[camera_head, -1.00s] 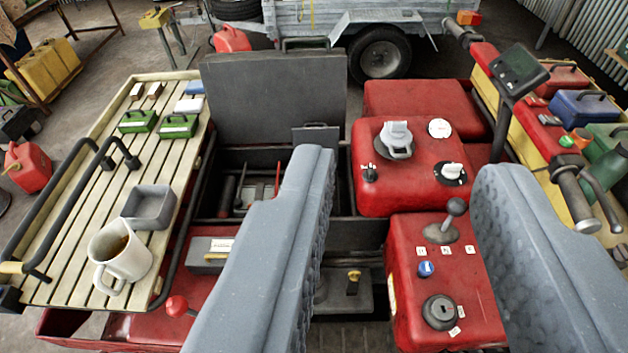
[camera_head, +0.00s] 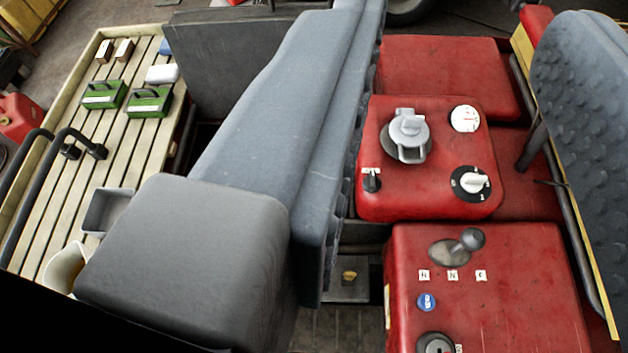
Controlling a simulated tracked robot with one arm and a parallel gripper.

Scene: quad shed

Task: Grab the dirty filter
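I cannot make out a dirty filter in view. The open black box behind the seat area, with its raised dark lid (camera_head: 225,70), is mostly hidden by my gripper's left finger. My gripper (camera_head: 462,40) is open, its grey padded fingers wide apart. The left finger crosses the middle of the view and the right finger stands at the right edge. Between them I see the red tank (camera_head: 385,150) with a grey cap (camera_head: 408,137), and nothing is held.
A slatted rack (camera_head: 125,165) at left bears two green boxes (camera_head: 150,101), a grey tray (camera_head: 105,211) and a partly hidden mug (camera_head: 62,265). A red console (camera_head: 500,295) with a lever knob (camera_head: 472,239) is at lower right. A red jerrycan (camera_head: 17,115) stands at far left.

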